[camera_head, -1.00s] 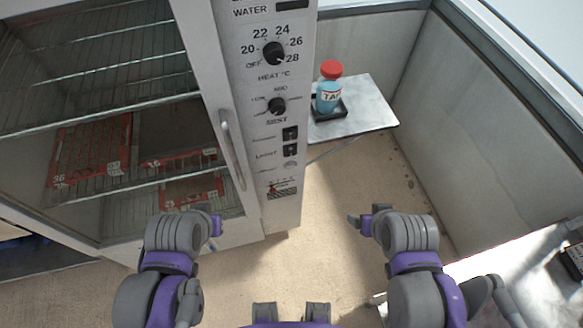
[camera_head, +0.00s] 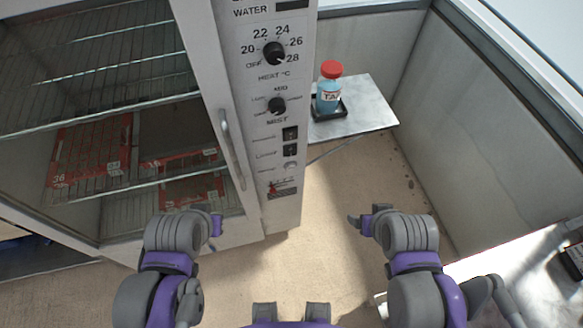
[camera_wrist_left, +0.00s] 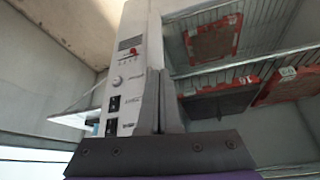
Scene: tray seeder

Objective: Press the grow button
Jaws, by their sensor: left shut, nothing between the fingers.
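The control panel (camera_head: 279,135) of the white cabinet faces me in the head view. Low on it are two black switches (camera_head: 290,141), a small pale round button (camera_head: 290,165) and a red piece (camera_head: 272,187) above a dark striped plate. I cannot read a "grow" label on any of them. In the left wrist view the panel looks upside down, with the round button (camera_wrist_left: 117,80) and red piece (camera_wrist_left: 132,50) left of my left gripper (camera_wrist_left: 160,100). That gripper is shut and empty, apart from the panel. My right gripper (camera_head: 366,219) is right of the panel; its fingers are unclear.
The cabinet door (camera_head: 215,100) has a vertical handle (camera_head: 232,150). Behind the glass, wire shelves hold red trays (camera_head: 90,152). A blue bottle (camera_head: 328,97) with a red cap stands in a black holder on a metal side shelf (camera_head: 372,110). A grey wall is at the right.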

